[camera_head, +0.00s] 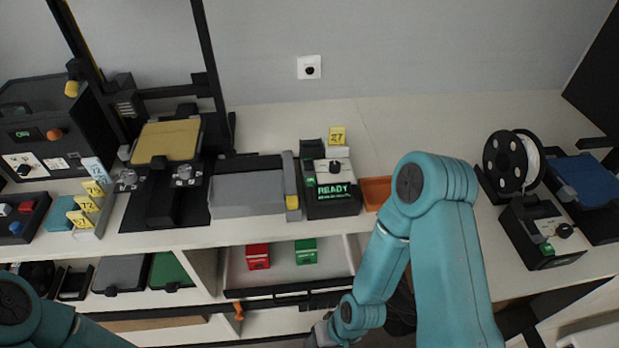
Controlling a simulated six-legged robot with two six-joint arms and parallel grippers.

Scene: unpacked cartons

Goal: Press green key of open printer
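The open-frame printer stands at the back left, with a yellow bed (167,141) between dark uprights. To its right, past a grey tray, a dark control box (331,206) has a lit green "READY" display (333,191), a black knob and a small green key (310,181) at its left. A second dark box (540,236) at the right has a green key (547,249) and a black knob. My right arm bends down in front of the table. Its gripper is mostly cut off at the bottom edge. Only my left arm's link shows at bottom left; its gripper is out of view.
An open drawer (335,267) below the tabletop holds a red box (257,256) and a green box (306,251). An orange tray (376,193) is beside the READY box, partly behind my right arm. A spool (505,161) stands at right.

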